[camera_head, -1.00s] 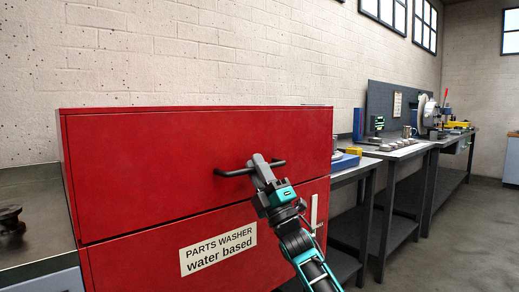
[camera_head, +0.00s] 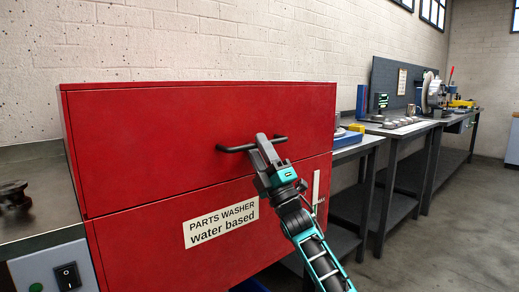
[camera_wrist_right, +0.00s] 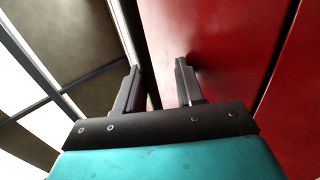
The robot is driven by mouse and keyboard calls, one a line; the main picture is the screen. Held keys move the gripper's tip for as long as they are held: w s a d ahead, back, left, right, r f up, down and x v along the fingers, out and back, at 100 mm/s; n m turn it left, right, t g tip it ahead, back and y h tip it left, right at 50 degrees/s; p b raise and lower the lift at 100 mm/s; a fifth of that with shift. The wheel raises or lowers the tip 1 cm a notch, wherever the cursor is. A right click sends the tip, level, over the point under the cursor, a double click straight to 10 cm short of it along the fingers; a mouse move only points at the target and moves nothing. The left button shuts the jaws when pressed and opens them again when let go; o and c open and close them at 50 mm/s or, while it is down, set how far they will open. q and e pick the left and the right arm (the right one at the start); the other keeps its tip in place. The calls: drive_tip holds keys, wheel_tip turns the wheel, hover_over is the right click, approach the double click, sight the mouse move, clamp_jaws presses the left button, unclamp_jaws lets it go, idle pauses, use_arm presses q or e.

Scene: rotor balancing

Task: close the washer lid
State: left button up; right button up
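The parts washer (camera_head: 130,245) is a red cabinet with a label on its lower front. Its lid (camera_head: 150,140) is the upper red section. The lid looks down, with a thin seam between it and the lower body. A black bar handle (camera_head: 235,149) sits on the lid's front. My right gripper (camera_head: 265,143) is at the handle's middle and partly covers it. In the right wrist view its fingers (camera_wrist_right: 158,82) are apart, with red panel and a dark edge showing between them. The handle is not clear there, so contact cannot be told. My left gripper is out of view.
A dark-topped counter (camera_head: 35,190) stands at the left, with a switch panel (camera_head: 66,276) below it. Workbenches (camera_head: 400,128) with tools run along the wall at the right. The floor (camera_head: 440,230) at the right is clear.

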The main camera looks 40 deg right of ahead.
drive_tip(key=shift+r, duration=0.2)
use_arm(q)
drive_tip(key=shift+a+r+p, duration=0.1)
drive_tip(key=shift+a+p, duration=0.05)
drive_tip(key=shift+p, duration=0.35)
use_arm(e)
drive_tip(key=v, duration=1.3)
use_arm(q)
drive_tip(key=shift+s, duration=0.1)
